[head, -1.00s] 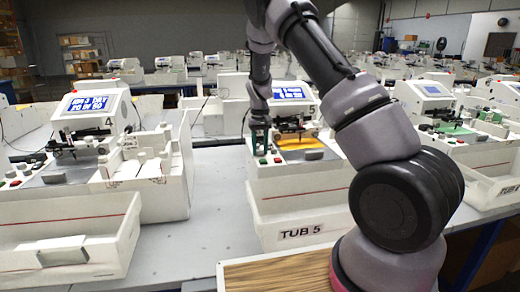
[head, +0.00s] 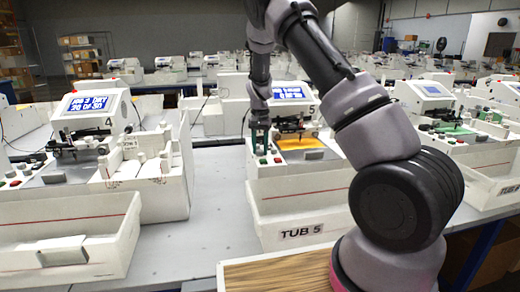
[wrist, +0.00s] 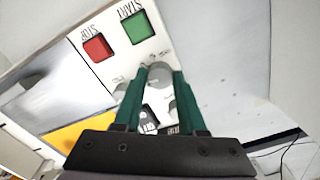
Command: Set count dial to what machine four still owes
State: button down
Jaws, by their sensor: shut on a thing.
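Machine four (head: 85,135) stands at the left with a "4" on its side. Its blue screen (head: 88,104) carries white lettering too coarse to read surely. My gripper (head: 260,146) is over the control panel of the machine behind the tub marked TUB 5. In the wrist view its green fingers (wrist: 160,78) are shut on a round grey dial (wrist: 158,73) below the START and STOP buttons. The dial's marks are too small to read, so I cannot tell its setting. A second grey knob is partly hidden by the right finger.
The green START button (wrist: 138,27) and red STOP button (wrist: 96,47) are close to the fingers. TUB 5 (head: 300,236) stands in front of the machine. Another white tub (head: 70,225) is at the left. Bare grey table (head: 215,190) lies between the machines.

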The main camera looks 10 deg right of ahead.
aim_at(260, 151)
dwell(0.4)
jog(key=shift+c, duration=2.4)
grip_release()
notch_tip(260, 151, up, 11)
